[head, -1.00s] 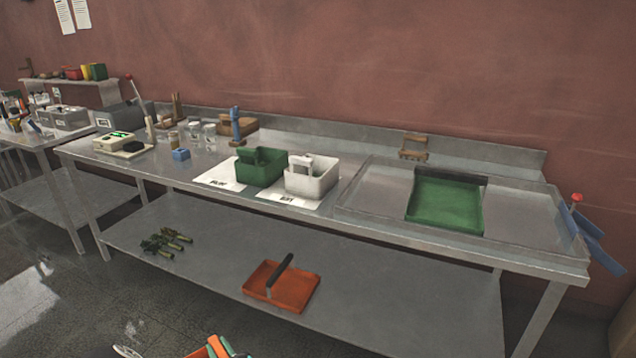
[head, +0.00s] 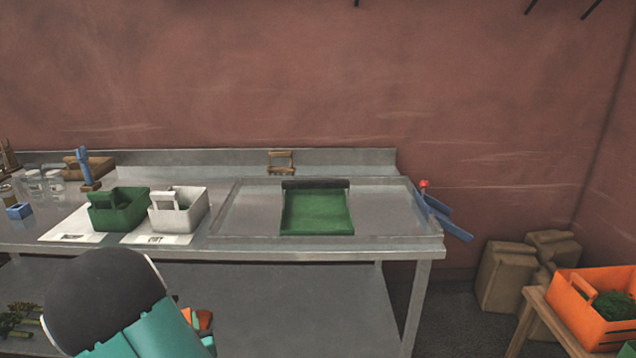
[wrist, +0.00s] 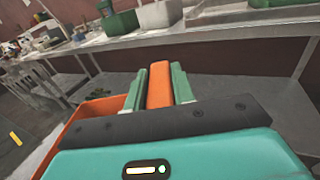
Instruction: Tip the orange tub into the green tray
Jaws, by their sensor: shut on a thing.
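My gripper (wrist: 160,88) is shut on the orange handle of an orange tub. The tub's wall (wrist: 92,112) shows at the left in the wrist view; its inside is hidden. In the head view only a little orange shows at my gripper (head: 201,319), behind my arm. The green tray (head: 318,212) lies on the steel bench, in a shallow recess, with a dark bar along its back edge. It is beyond my gripper and to the right. Another orange tub (head: 572,308), with a handle and dark green contents, stands on a wooden stand at the far right.
A green bin (head: 118,213) and a white bin (head: 181,216) stand on the bench (head: 392,228), left of the tray. Blue slats (head: 450,222) stick out past its right end. Brown sacks (head: 508,278) stand by the wall. The lower shelf (head: 300,310) runs beneath.

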